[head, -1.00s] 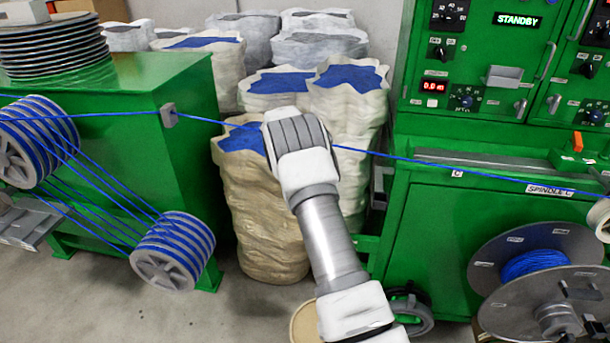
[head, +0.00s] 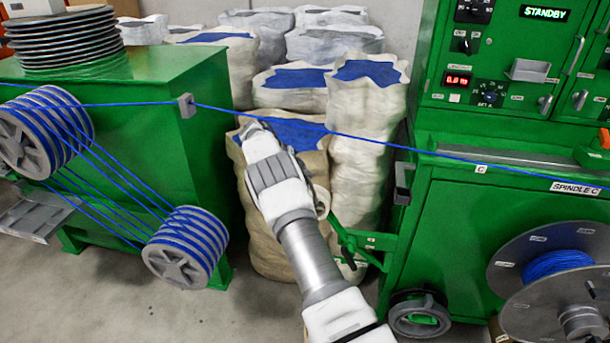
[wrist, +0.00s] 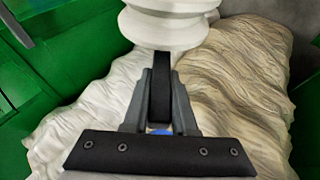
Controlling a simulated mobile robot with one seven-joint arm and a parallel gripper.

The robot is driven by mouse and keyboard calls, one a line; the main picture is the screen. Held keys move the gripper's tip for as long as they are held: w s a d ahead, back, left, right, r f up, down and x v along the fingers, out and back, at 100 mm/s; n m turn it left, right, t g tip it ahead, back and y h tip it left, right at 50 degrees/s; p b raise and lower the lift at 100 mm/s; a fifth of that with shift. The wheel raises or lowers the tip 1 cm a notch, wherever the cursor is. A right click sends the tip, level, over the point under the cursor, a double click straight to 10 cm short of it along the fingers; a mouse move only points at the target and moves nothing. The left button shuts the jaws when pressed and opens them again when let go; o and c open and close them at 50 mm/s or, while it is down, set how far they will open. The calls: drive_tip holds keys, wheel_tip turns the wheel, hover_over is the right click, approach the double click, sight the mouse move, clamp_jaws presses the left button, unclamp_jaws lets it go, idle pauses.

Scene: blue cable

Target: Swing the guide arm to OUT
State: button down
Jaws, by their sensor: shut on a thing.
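The guide arm (head: 352,243) is a thin green bar reaching left from the green machine's lower left side in the head view. A pale roller (head: 322,203) sits at its outer end, partly behind my arm. In the wrist view the white grooved roller (wrist: 170,28) fills the top, just beyond my fingertips. My gripper (wrist: 160,95) is shut on a narrow dark piece at the roller, apparently part of the guide arm. In the head view my wrist hides the fingers and the grip. An OUT mark cannot be made out.
A blue cable (head: 400,146) runs from a block (head: 186,106) on the left green cabinet across to spindle C (head: 548,275), passing behind or above my wrist. Pale sacks (head: 362,140) stand close behind my gripper. A dark wheel (head: 418,315) sits low by the machine.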

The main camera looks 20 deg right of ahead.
drive_tip(key=shift+w+a+f, duration=0.1)
drive_tip(key=shift+a+f, duration=0.05)
drive_tip(key=shift+a, duration=0.15)
drive_tip(key=c, duration=0.7)
unclamp_jaws()
drive_tip(key=shift+w+a, duration=0.1)
drive_tip(key=shift+a+r, duration=0.15)
drive_tip(key=shift+r, duration=0.25)
drive_tip(key=p+v, duration=0.1)
drive_tip(key=v, duration=1.5)
drive_tip(key=shift+a+r, duration=0.15)
drive_tip(key=shift+a, duration=0.05)
